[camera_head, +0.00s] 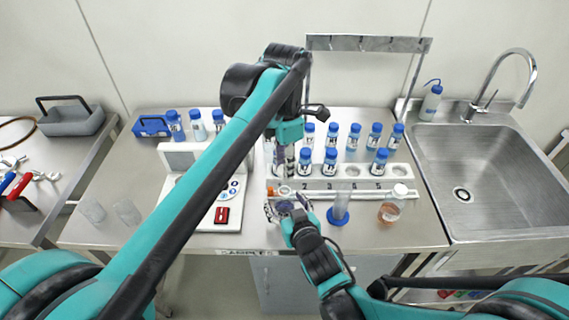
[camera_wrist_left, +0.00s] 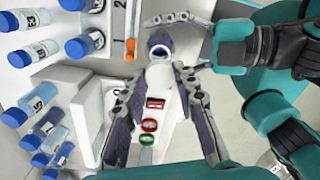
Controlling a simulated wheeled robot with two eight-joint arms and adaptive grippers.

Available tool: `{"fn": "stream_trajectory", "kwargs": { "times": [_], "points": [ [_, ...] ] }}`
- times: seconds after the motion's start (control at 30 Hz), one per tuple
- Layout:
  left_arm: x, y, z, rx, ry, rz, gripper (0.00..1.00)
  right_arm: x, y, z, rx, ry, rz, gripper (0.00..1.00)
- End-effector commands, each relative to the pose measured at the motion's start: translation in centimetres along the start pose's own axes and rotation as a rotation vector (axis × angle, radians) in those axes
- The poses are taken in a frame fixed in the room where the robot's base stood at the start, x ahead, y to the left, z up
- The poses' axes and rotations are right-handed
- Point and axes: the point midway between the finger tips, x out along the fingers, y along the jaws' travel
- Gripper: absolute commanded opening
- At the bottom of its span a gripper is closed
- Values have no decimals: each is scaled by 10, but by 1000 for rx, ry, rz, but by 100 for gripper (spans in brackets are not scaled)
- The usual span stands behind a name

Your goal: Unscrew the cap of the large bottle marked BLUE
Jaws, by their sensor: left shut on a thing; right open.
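My left gripper (camera_head: 281,165) is above the front left end of the white rack. My right gripper (camera_head: 287,207) is open just below the left one in the head view. Its fingers also show in the left wrist view (camera_wrist_left: 186,43), on either side of the blue end; contact cannot be told. The arms hide much of the held thing in the head view.
Several blue-capped bottles (camera_head: 355,132) stand in and behind the numbered rack (camera_head: 397,172). More bottles (camera_head: 197,126) stand back left, beside a white device (camera_head: 207,217). A blue-based cylinder (camera_head: 340,207) and an amber beaker (camera_head: 389,213) stand at the front right. The sink (camera_head: 465,165) is at right.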

Motion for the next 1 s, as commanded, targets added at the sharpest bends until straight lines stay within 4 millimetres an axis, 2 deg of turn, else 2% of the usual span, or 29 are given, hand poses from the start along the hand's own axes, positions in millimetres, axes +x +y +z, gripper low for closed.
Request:
{"fn": "stream_trajectory", "kwargs": {
  "times": [0.27,0.7,1.0],
  "points": [
    [0,0,0,0,0,0,0,-13,0,0,0,0,-1,69],
    [0,0,0,0,0,0,0,-64,0,1,0,0,-1,69],
    [0,0,0,0,0,0,0,-91,0,1,-1,0,-1,69]
  ]
}}
